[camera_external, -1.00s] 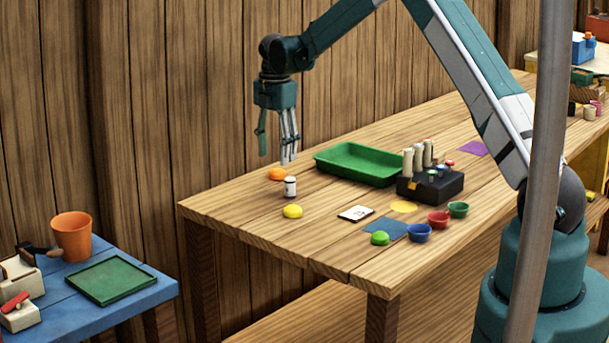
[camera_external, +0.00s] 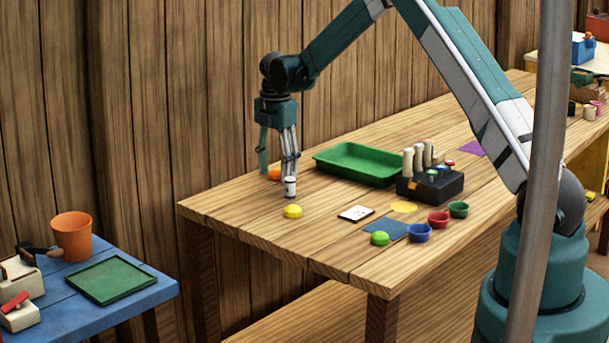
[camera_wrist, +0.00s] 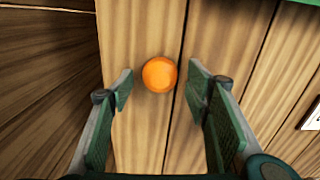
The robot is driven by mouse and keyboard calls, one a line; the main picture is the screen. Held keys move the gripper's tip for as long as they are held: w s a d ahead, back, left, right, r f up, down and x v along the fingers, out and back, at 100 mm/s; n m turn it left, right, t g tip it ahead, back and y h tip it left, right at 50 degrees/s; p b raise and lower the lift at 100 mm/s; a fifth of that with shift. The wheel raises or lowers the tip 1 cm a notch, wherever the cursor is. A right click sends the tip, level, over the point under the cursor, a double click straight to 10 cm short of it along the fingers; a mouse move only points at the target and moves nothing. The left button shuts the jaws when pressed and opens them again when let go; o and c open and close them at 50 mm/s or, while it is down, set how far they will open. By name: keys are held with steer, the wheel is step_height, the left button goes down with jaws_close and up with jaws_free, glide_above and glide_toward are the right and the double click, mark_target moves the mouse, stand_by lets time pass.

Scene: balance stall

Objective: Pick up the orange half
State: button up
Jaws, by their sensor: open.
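The orange half (camera_wrist: 159,74) lies on the wooden table in the wrist view, a round orange shape between and just ahead of my fingertips. In the external view the orange half (camera_external: 275,174) shows partly behind my fingers. My gripper (camera_external: 277,175) is open and points down over it. In the wrist view my gripper (camera_wrist: 160,83) has its two green-padded fingers apart, one on each side of the orange half, with nothing held.
A yellow half (camera_external: 292,211) lies nearer the table's front. A green tray (camera_external: 325,164) is to the right. The table's edge (camera_wrist: 104,110) runs left of the orange half.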

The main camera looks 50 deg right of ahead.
mark_target(276, 170)
steer(key=shift+c, duration=0.5)
steer(key=c, duration=0.8)
steer(key=shift+r, duration=0.15)
steer(key=shift+r+p, duration=0.45)
steer(key=shift+r, duration=4.45)
